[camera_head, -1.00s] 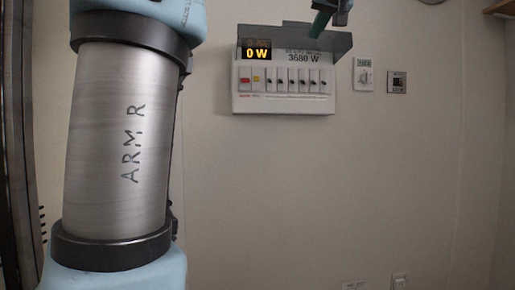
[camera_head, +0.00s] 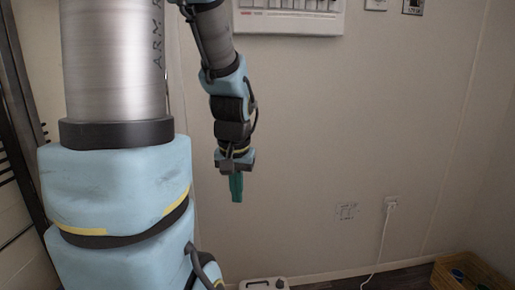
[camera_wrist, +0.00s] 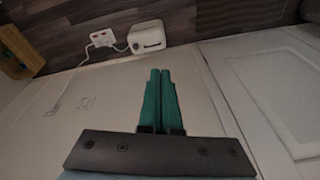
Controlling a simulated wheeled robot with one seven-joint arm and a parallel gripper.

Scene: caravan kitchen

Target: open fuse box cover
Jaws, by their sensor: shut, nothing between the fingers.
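The white fuse box (camera_head: 290,22) is on the wall at the top of the head view. Only its lower part shows, with the bottom of a row of switches. Its cover is out of frame, so how it stands now cannot be seen. My gripper (camera_head: 236,188) hangs below the fuse box, a little to its left, with its green fingers pointing down. In the wrist view its two green fingers (camera_wrist: 159,100) lie side by side, shut and empty. They touch nothing that I can see.
A wall socket (camera_head: 392,203) with a white cord is at right. The wall around my gripper is bare.

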